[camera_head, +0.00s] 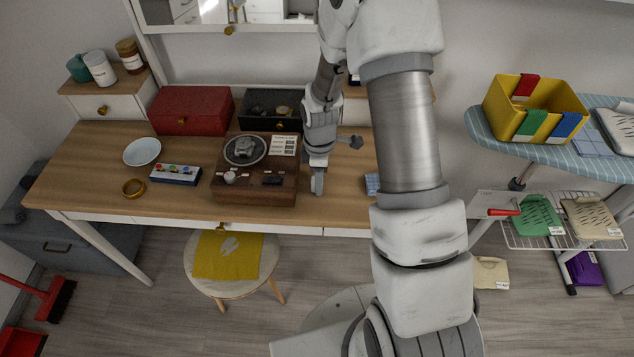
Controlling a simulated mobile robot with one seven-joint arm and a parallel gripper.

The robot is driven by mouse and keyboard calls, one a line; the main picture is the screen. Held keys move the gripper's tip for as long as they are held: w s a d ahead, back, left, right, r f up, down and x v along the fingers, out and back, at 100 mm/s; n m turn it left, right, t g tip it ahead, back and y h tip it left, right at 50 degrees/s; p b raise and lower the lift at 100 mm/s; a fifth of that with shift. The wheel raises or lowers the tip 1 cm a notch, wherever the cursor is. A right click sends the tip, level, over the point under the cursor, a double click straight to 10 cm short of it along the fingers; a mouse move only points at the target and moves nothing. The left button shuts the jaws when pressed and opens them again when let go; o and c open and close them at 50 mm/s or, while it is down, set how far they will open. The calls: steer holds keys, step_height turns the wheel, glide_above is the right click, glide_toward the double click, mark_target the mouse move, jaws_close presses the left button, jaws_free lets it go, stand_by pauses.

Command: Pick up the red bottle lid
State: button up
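I cannot make out a separate red bottle lid with certainty. A tiny red round spot (158,167) shows on a small blue-and-white box (175,175) on the left part of the desk, and I cannot tell whether it is a lid or a button. My gripper (317,184) points down over the middle of the wooden desk, just right of a brown turntable-like box (254,185). It is seen side-on, so its opening is unclear. My arm hides part of the desk's right side.
A red box (192,109) and a black open box (270,108) stand at the desk's back. A yellow bin (535,108) stands on an ironing board at right. The desk's front left is clear.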

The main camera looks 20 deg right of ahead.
jaws_close()
